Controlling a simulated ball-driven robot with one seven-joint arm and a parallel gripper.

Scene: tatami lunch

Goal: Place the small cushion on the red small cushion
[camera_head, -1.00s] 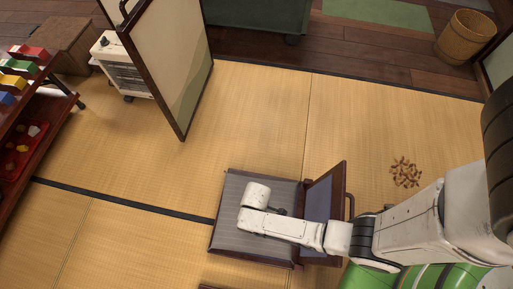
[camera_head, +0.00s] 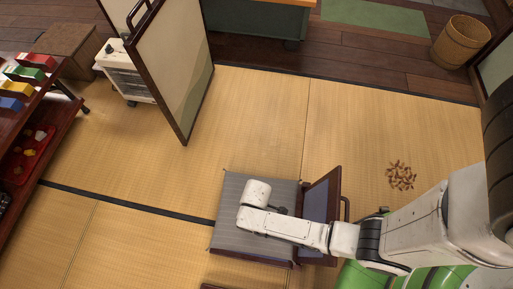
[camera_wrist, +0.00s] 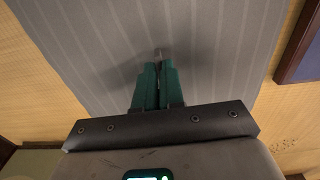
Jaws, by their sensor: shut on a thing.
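The small cushion (camera_head: 238,212) is a flat grey square with fine stripes. In the head view it lies over the seat area of a low brown-framed piece, and my arm covers part of it. In the wrist view the cushion (camera_wrist: 120,35) fills most of the upper picture. My gripper (camera_wrist: 158,66) has its green fingers together, shut on the cushion near its middle. In the head view the fingers are hidden by my arm. I cannot make out a red small cushion in either current view.
The framed piece has an upright blue-grey back panel (camera_head: 318,205) right of the cushion. A folding screen (camera_head: 172,65) and a white heater (camera_head: 124,78) stand upper left. A shelf (camera_head: 45,140) with coloured items is far left. Brown scraps (camera_head: 401,176) lie right. Open tatami lies between.

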